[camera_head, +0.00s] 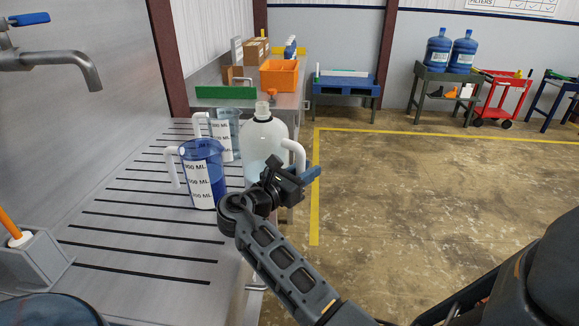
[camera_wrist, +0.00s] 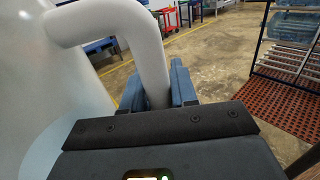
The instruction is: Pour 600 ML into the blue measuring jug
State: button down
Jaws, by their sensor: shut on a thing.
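The blue measuring jug (camera_head: 212,160) stands upright on the slotted steel counter, its white handle to the left. Its white label carries ML marks, partly hard to read; I cannot tell any liquid level. A large whitish jug (camera_head: 262,145) with a narrow open neck is upright just right of and behind it, near the counter's right edge. My gripper (camera_head: 303,176) is shut on this jug's white handle. In the wrist view, the handle (camera_wrist: 140,40) runs down between my gripper's blue fingers (camera_wrist: 158,92), beside the jug's body (camera_wrist: 35,100). Whether its base touches the counter is unclear.
Another, clear measuring jug (camera_head: 226,128) stands behind the blue one. A tap (camera_head: 75,62) juts out at upper left, and a grey holder (camera_head: 32,262) is at lower left. A green block (camera_head: 225,92) and orange bin (camera_head: 279,76) are farther back.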

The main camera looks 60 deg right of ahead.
aim_at(297, 151)
notch_tip(297, 151, up, 7)
jog(key=n+h+b, duration=0.1)
jog(key=n+h, duration=0.2)
jog(key=h, duration=0.1)
jog(key=shift+w+f+n, duration=0.1)
jog(key=shift+w+n, duration=0.05)
jog(key=shift+n, duration=0.15)
dwell(0.6)
jog(key=shift+a+r+h+p, duration=0.1)
jog(key=shift+r+h+p, duration=0.2)
jog(key=shift+r+p, duration=0.25)
jog(key=shift+f+n, duration=0.15)
jog(key=shift+n, duration=0.15)
jog(key=shift+w, duration=0.1)
